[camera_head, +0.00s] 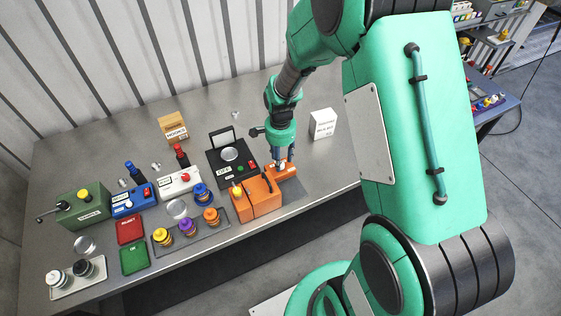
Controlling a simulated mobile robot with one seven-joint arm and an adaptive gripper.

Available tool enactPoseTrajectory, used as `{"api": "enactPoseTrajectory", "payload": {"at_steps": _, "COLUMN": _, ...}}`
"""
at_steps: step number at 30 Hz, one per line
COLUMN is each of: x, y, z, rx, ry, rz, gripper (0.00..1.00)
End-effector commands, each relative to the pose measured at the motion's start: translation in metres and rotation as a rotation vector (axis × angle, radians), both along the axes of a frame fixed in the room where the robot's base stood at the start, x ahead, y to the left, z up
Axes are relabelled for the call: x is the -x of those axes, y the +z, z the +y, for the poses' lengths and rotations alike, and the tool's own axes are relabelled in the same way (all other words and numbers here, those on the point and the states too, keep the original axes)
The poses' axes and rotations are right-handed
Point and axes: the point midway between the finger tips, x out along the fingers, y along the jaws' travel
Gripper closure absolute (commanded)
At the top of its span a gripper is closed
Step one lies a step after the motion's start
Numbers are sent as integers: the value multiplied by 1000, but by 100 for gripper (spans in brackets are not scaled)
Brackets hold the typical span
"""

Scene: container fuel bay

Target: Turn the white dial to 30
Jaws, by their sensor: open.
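A small white knob, which looks like the white dial (282,166), sits on a low orange box (287,173) at the right of the bench devices. My gripper (284,157) points down right over this knob. Its fingers are open, one to each side of the knob as far as I can see. I cannot tell whether they touch it. The dial's scale and pointer are too small to read, and the gripper partly covers the dial.
A larger orange case (257,200) with a handle stands close at left. A black device (222,170) with a raised frame is behind it. A white carton (323,124) stands to the right. Several coloured boxes and jars fill the left of the grey bench (80,150).

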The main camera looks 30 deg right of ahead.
Motion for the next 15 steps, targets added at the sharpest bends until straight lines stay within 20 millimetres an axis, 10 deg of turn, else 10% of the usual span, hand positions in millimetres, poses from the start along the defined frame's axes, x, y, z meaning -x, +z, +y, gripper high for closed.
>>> {"api": "enactPoseTrajectory", "payload": {"at_steps": 15, "x": 0, "y": 80, "z": 0, "rx": -1, "ry": 0, "rz": 0, "gripper": 59}}
